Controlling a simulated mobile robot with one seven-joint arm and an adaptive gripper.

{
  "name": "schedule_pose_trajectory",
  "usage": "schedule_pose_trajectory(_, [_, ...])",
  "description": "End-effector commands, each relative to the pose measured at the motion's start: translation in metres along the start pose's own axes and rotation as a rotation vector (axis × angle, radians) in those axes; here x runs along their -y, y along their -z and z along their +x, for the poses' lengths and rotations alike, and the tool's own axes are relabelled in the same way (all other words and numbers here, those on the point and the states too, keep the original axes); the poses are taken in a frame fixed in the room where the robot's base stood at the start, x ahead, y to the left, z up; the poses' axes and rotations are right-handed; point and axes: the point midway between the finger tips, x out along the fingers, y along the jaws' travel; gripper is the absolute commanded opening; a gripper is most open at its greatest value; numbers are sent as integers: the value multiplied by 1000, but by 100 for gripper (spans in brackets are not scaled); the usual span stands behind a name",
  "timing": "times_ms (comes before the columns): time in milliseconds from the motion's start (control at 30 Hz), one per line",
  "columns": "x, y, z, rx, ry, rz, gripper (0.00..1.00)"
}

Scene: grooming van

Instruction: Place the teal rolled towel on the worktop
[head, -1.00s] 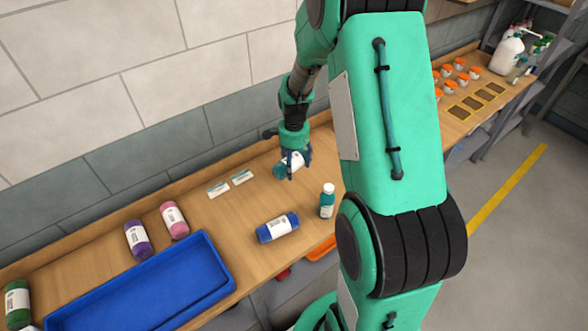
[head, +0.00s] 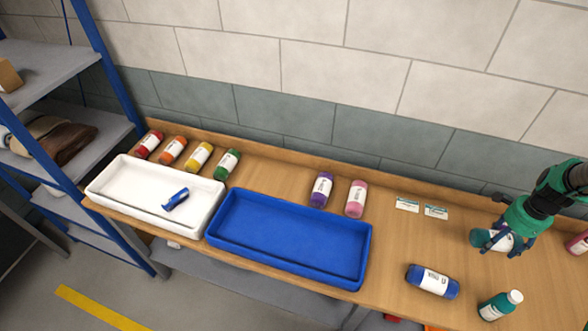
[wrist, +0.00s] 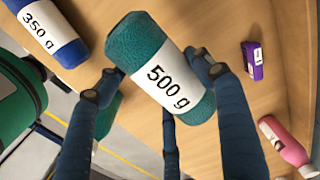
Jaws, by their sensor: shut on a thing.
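The teal rolled towel (head: 480,238) has a white label reading "500 g" in the wrist view (wrist: 160,60). My gripper (head: 508,241) is shut around it, with fingers on both sides in the wrist view (wrist: 150,85). The towel is over the right part of the wooden worktop (head: 380,285), close to the surface. I cannot tell whether it touches the wood. The fingers hide part of it in the head view.
A blue rolled towel (head: 432,281) and a teal bottle (head: 499,305) are nearby in front. A white tray (head: 127,180) is farther left.

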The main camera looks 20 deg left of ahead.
Motion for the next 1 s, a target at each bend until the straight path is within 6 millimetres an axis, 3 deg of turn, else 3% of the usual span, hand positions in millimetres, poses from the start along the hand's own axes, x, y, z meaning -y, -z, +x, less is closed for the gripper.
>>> schedule_pose_trajectory(267, [12,-10,-2,0,0,-29,38])
schedule_pose_trajectory(467, [41,-36,-6,0,1,-97,38])
schedule_pose_trajectory(667, [81,-79,-11,0,1,-199,38])
schedule_pose_trajectory(1000, [144,-172,-18,0,0,-389,38])
